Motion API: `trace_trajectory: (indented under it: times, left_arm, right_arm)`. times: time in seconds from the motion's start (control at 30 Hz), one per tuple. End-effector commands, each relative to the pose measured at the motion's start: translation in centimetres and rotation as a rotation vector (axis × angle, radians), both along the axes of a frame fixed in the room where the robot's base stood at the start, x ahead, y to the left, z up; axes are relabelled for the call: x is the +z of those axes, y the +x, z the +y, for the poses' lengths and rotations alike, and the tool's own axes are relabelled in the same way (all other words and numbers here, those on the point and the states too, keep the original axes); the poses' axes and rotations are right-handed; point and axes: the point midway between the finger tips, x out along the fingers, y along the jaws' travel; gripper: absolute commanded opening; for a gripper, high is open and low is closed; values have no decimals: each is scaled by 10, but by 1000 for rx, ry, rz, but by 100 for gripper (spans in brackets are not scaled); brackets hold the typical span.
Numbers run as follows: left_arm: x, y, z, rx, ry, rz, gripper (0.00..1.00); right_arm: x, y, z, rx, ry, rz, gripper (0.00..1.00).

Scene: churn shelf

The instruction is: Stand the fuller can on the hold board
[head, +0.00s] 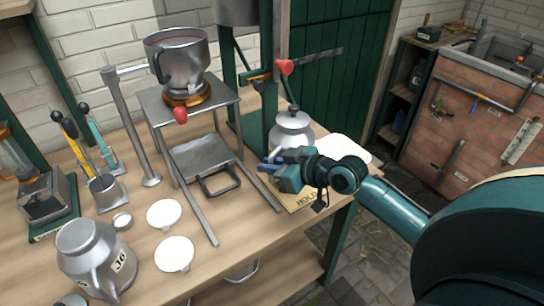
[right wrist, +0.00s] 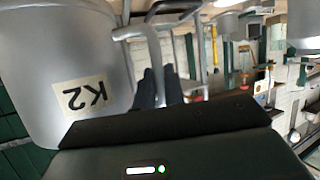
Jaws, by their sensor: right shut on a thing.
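A grey metal can (head: 292,132) with a lid is at the right end of the bench in the head view, behind my right gripper (head: 272,168). In the right wrist view this can (right wrist: 62,65) carries a K2 label, which appears upside down. My right gripper (right wrist: 158,88) is shut on its handle. The wooden hold board (head: 300,197), with HOLD lettering, lies at the bench's right edge, partly covered by my gripper. The can's base is hidden, so I cannot tell whether it touches the board. Another can (head: 80,240), labelled J6, stands at front left. My left gripper is out of view.
A metal stand (head: 225,97) carries a steel funnel bowl (head: 180,55), with a tray (head: 203,157) below. A green post (head: 269,90) with a red-knobbed lever rises beside the held can. Two white discs (head: 164,213) lie on the bench (head: 140,275).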

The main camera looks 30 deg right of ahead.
Motion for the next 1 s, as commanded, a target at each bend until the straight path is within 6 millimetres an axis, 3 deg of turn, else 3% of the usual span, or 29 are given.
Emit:
trace_trajectory:
  times: [0.07, 0.4, 0.63, 0.67, 0.7, 0.9, 1.0]
  left_arm:
    - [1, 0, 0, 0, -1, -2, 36]
    - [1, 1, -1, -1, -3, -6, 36]
    - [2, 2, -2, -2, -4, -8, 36]
    - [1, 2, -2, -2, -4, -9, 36]
    - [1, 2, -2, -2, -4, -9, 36]
    - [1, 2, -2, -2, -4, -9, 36]
    - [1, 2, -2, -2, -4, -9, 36]
  right_arm:
    - [2, 2, 0, 0, -4, -19, 0]
    - [-32, 2, -1, -2, -3, -20, 0]
    - [-34, 2, 0, -1, -5, -18, 0]
    - [-41, 0, 0, -1, -1, 1, 12]
    - [-41, 0, 0, -1, -1, 1, 15]
    - [-40, 0, 0, -1, -1, -1, 31]
    - [-40, 0, 0, -1, -1, -2, 32]
